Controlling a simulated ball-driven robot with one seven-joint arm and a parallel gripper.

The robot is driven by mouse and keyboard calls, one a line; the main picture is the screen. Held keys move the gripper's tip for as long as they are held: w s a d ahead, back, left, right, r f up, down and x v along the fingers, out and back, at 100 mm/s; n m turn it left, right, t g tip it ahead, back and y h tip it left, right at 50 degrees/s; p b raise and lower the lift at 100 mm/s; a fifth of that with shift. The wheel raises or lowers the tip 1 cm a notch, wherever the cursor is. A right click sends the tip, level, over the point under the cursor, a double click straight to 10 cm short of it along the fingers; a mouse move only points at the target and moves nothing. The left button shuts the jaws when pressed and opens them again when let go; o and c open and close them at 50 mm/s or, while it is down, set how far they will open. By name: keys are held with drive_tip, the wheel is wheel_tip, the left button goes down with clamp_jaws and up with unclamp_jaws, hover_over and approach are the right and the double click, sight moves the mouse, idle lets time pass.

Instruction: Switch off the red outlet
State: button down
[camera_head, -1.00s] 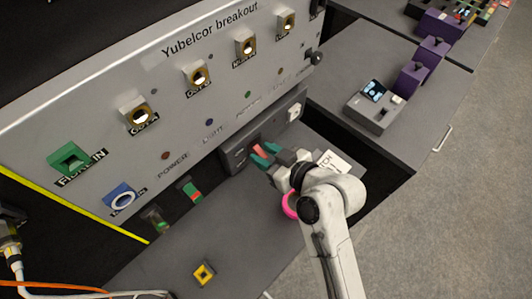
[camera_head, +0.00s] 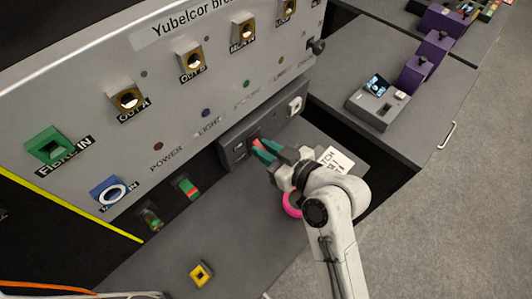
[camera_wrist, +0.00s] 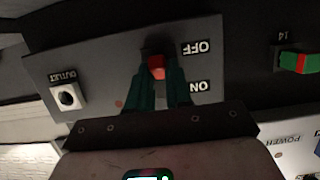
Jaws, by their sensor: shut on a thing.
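The outlet panel (camera_wrist: 105,60) is a grey plate low on the console, also seen in the head view (camera_head: 240,150). It carries a red switch handle (camera_wrist: 156,66), an OFF label (camera_wrist: 196,47), an ON label (camera_wrist: 199,87) and a white outlet (camera_wrist: 68,97) marked OUTLET. The labels appear upside down in the wrist view. My gripper (camera_wrist: 158,78), with green fingers, is shut on the red handle, which shows between the fingertips nearer the OFF label. In the head view my gripper (camera_head: 261,148) reaches the panel from the right; the fingers partly hide the handle.
A red-and-green switch (camera_head: 187,187) sits left of the panel. A pink ring (camera_head: 291,204) lies under my wrist beside a white label card (camera_head: 335,160). A yellow square part (camera_head: 201,274) lies on the shelf. A grey device (camera_head: 380,104) stands on the right bench.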

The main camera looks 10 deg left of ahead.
drive_tip(key=shift+f, duration=0.2)
drive_tip(key=c, duration=1.2)
unclamp_jaws()
drive_tip(key=shift+o, duration=0.8)
drive_tip(key=b+v, duration=0.1)
drive_tip(key=v, duration=0.9)
drive_tip(key=shift+s+d+r, duration=0.15)
drive_tip(key=shift+s+d, duration=0.1)
